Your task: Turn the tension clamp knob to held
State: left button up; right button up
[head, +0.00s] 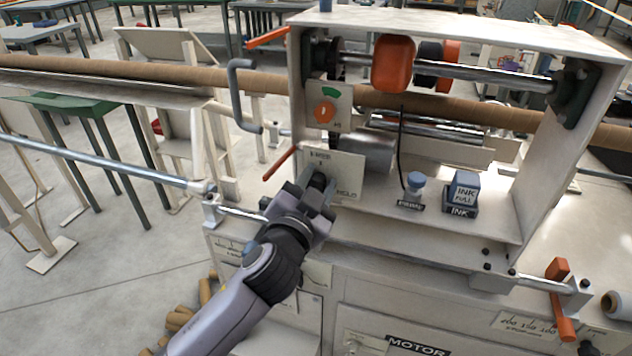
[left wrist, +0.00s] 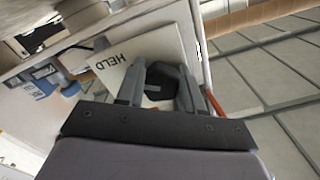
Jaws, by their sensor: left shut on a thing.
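The tension clamp knob is a dark knob (left wrist: 163,84) on a pale plate (head: 347,178) marked HELD at its lower right in the head view. The plate (left wrist: 112,62) and the word HELD also show in the left wrist view. My left gripper (head: 322,186) reaches the plate from the lower left. In the left wrist view its fingers (left wrist: 162,88) stand on both sides of the knob, shut on it. A light mark shows on the knob's face. In the head view the gripper hides most of the knob. My right gripper is not in view.
A grey crank (head: 240,95) and an orange lever (head: 280,163) stick out at the left. A long brown tube (head: 150,72) crosses behind.

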pick_arm(q)
jog(key=shift+r, duration=0.4)
jog(key=o, duration=1)
jog(key=shift+o, duration=0.2)
jog(key=shift+d+f, duration=0.1)
jog(key=shift+f, duration=0.05)
jog(key=shift+f, duration=0.1)
jog(key=shift+s+a, duration=0.25)
jog(key=shift+s, duration=0.45)
jog(key=v, duration=0.5)
jog(key=shift+s+a+b, duration=0.15)
jog(key=shift+s+b, duration=0.15)
jog(key=shift+b, duration=0.05)
